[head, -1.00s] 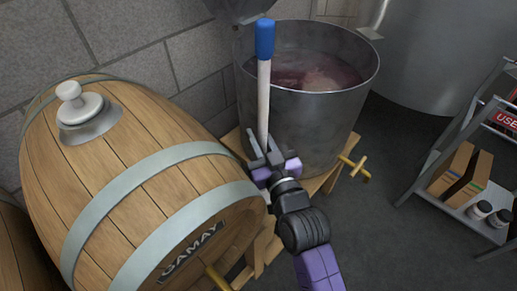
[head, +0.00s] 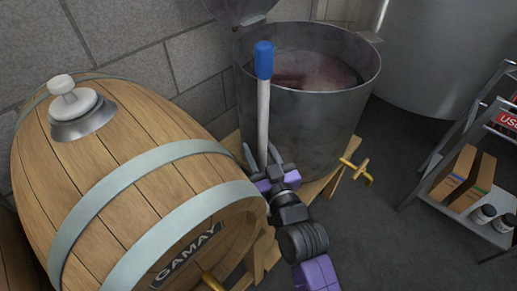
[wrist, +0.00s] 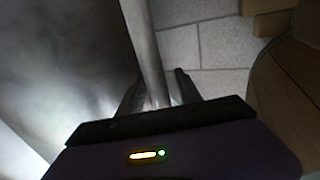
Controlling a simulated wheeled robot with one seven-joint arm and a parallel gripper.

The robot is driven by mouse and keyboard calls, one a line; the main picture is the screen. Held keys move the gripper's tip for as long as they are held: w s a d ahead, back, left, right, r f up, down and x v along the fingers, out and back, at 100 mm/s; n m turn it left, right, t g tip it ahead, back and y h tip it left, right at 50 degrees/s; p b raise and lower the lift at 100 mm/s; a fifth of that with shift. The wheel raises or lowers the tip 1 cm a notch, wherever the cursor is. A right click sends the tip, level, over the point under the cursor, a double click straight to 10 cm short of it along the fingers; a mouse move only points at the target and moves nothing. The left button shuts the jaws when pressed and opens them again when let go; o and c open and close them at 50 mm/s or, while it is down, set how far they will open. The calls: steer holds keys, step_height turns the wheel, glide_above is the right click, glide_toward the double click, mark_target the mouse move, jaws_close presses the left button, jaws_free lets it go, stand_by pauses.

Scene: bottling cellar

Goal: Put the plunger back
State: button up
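The plunger (head: 263,112) has a pale shaft with a blue top end and stands nearly upright just outside the near left side of the steel vat (head: 315,115). My gripper (head: 263,160) is around the lower visible part of the shaft and appears shut on it. In the wrist view the shaft (wrist: 147,45) passes between the fingers of my gripper (wrist: 160,85). A small gap seems to show beside it there. The plunger's lower end is hidden behind my gripper and the barrel.
A wooden barrel (head: 135,150) with a pale bung (head: 75,100) fills the left, close to my gripper. The open vat holds dark red liquid and has a brass tap (head: 356,172). A metal cart (head: 455,195) with boxes stands right. Floor between is clear.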

steer(key=shift+s+r, duration=0.1)
steer(key=shift+r, duration=0.1)
steer(key=p+v, duration=0.1)
steer(key=v, duration=1.1)
steer(key=shift+d, duration=0.1)
steer(key=s+d+f+m+h, duration=0.1)
steer(key=s+d+f+h, duration=0.1)
steer(key=s+d+f, duration=0.35)
steer(key=s+d+r+m+h, duration=0.1)
steer(key=s+d, duration=0.3)
steer(key=s, duration=0.4)
steer(key=s+d+r+m+g+h, duration=0.1)
steer(key=s+d+r+h, duration=0.1)
steer(key=s, duration=0.6)
steer(key=s+d+r+m+h, duration=0.2)
steer(key=s+d+r, duration=0.1)
steer(key=s+d, duration=0.4)
steer(key=shift+s+g+h, duration=0.3)
steer(key=shift+s, duration=0.65)
